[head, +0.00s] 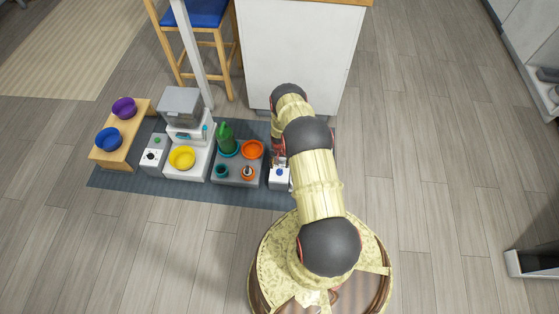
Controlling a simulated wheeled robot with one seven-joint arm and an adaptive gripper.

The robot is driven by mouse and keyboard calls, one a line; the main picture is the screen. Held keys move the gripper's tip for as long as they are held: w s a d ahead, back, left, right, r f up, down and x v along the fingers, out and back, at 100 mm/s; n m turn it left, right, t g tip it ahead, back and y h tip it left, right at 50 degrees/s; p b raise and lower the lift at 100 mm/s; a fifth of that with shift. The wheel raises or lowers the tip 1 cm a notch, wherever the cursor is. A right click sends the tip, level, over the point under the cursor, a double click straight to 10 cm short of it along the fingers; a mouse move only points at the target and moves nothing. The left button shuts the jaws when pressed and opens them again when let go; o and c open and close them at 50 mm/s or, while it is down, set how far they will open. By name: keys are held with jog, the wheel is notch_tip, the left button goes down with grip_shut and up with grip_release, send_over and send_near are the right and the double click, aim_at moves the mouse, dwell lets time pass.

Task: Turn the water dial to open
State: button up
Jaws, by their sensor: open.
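A small white box with a round blue dial (279,173) on its face stands at the right end of the dark mat; this looks like the water dial. A second white box, with a dark-centred dial (151,156) and a green knob on top, stands further left. My gripper (279,159) is just behind and above the blue-dial box, small and partly hidden by my arm. It is open, with nothing seen between its fingers. I cannot tell whether it touches the box or the dial, nor which way the dial is set.
A white cabinet (300,60) stands behind.

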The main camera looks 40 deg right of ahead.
aim_at(279, 171)
jog(key=shift+r, duration=2.15)
